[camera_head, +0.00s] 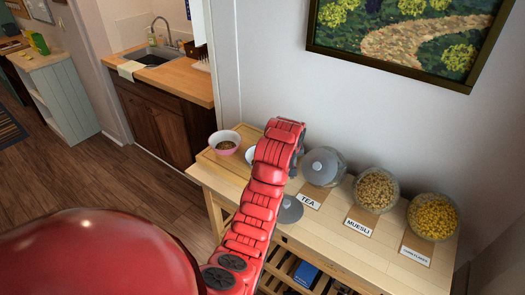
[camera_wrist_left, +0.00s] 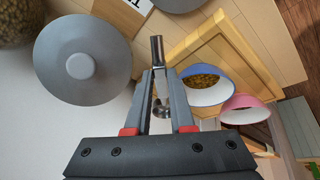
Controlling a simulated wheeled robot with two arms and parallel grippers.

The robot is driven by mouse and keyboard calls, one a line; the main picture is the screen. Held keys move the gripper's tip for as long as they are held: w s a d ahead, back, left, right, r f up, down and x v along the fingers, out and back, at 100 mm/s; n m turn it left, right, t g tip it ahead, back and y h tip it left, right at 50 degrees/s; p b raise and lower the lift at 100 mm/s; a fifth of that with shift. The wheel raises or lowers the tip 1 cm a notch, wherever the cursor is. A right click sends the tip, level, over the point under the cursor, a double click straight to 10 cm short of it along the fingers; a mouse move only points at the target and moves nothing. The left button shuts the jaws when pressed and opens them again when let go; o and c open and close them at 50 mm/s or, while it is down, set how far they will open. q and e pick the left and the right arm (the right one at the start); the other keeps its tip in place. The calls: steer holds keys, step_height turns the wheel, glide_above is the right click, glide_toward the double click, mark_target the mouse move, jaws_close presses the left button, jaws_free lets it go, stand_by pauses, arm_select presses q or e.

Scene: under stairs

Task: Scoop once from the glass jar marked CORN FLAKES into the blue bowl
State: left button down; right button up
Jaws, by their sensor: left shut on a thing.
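The CORN FLAKES jar (camera_head: 433,216) is open glass with yellow-orange flakes, at the right end of the table behind its label (camera_head: 415,256). The blue bowl (camera_wrist_left: 208,97) has a pale inside with brown contents; it sits on the wooden tray. In the head view the bowl (camera_head: 250,155) is mostly hidden behind my left arm. My left gripper (camera_wrist_left: 158,75) is shut on a metal scoop (camera_wrist_left: 157,48), held between the fingers. The gripper is hidden behind the arm in the head view. My right gripper is not in view.
A pink bowl (camera_head: 224,142) with brown contents stands beside the blue bowl. A lidded TEA jar (camera_head: 323,166) and an open MUESLI jar (camera_head: 376,190) stand left of the corn flakes. A loose grey lid (camera_head: 290,209) lies on the table (camera_head: 352,262). A wall closes the back.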

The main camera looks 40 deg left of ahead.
arm_select(q)
steer(key=shift+g+y, duration=0.5)
steer(key=shift+g, duration=0.1)
steer(key=r, duration=0.1)
steer(key=w+d+r+p, duration=0.1)
steer(key=r+p, duration=0.1)
steer(key=shift+w+d+r, duration=0.25)
steer(key=shift+d, duration=0.05)
steer(key=shift+a, duration=0.1)
